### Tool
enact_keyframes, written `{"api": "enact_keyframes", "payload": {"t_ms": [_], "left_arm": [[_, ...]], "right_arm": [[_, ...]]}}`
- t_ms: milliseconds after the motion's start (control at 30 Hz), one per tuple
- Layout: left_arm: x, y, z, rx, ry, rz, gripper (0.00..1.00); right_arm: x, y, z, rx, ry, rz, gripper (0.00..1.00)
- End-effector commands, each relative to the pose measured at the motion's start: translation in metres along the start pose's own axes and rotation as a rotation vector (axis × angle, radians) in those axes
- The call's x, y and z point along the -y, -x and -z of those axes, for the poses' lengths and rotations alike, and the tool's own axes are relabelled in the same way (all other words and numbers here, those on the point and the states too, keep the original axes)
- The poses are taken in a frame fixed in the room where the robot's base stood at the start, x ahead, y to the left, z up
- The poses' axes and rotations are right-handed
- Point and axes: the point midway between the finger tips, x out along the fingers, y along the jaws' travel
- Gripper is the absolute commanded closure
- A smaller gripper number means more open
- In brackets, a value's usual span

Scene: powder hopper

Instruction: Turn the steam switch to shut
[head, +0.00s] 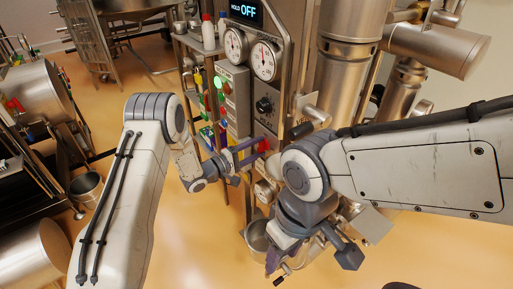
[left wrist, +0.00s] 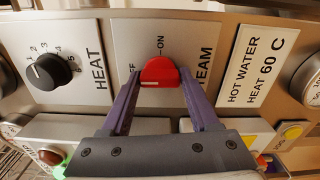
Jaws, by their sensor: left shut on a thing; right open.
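The steam switch is a red round knob (left wrist: 159,70) on a pale panel plate in the left wrist view, between the partly covered OFF mark and the ON mark above it. A pale line shows low on its face. My left gripper (left wrist: 160,88) has one finger on each side of the knob and is shut on it. In the head view my left gripper (head: 248,150) reaches the front of the machine, and the knob is mostly hidden there. My right gripper (head: 308,262) is open and empty, lower and in front of the machine.
A black HEAT dial (left wrist: 48,72) sits left of the switch, and a hot water label (left wrist: 258,66) is to its right. Two gauges (head: 264,60) and a display reading OFF (head: 246,11) are above. A metal pail (head: 257,236) is below.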

Motion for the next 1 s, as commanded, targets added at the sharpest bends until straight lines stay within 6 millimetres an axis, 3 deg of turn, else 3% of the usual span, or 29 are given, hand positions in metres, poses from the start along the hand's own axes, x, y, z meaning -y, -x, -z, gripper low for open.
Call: {"api": "enact_keyframes", "payload": {"t_ms": [400,433,467,500,833,1000], "left_arm": [[0.001,0.000,0.000,-0.002,0.007,0.002,0.94],[0.001,0.000,0.000,-0.002,0.007,0.002,0.27],[0.001,0.000,0.000,-0.002,0.006,0.002,0.15],[0.001,0.000,0.000,-0.002,0.006,0.002,0.10],[0.001,0.002,0.000,-0.001,0.003,0.001,0.10],[0.002,0.022,0.002,-0.005,0.003,0.002,0.10]], "right_arm": [[0.000,0.000,0.000,0.000,0.000,0.000,0.50],[0.000,0.000,0.000,0.000,0.000,0.000,0.50],[0.000,0.000,0.000,0.000,0.000,0.000,0.50],[0.000,0.000,0.000,0.000,0.000,0.000,0.50],[0.000,-0.001,0.000,0.000,0.000,0.000,0.50],[-0.001,-0.006,0.000,0.000,0.000,0.000,0.50]]}}
